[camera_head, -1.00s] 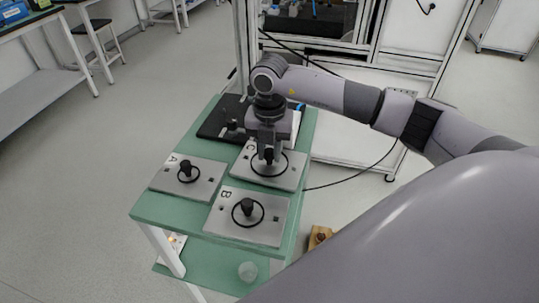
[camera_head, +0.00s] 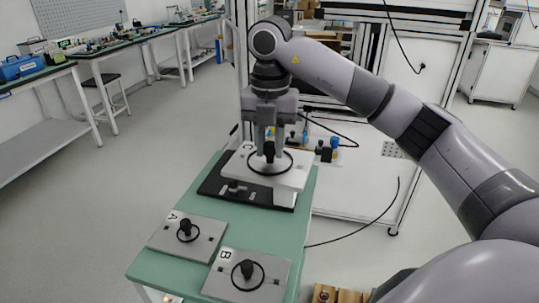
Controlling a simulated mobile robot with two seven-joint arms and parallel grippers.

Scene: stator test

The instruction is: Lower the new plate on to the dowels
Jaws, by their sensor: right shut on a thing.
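My right gripper (camera_head: 270,134) points straight down and is shut on the black knob (camera_head: 269,151) of a light grey plate marked C (camera_head: 293,177). The plate looks level and is over a black base (camera_head: 215,187) at the far end of the green table. The plate covers much of the base, and a pale part shows between them. The dowels are hidden, and I cannot tell whether the plate touches anything below. My left gripper is not in view.
Plate A (camera_head: 206,234) and plate B (camera_head: 266,286), each with a black knob, lie on the near part of the green table (camera_head: 156,264). The table top between them and the base is clear. A white cabinet frame (camera_head: 345,190) stands behind.

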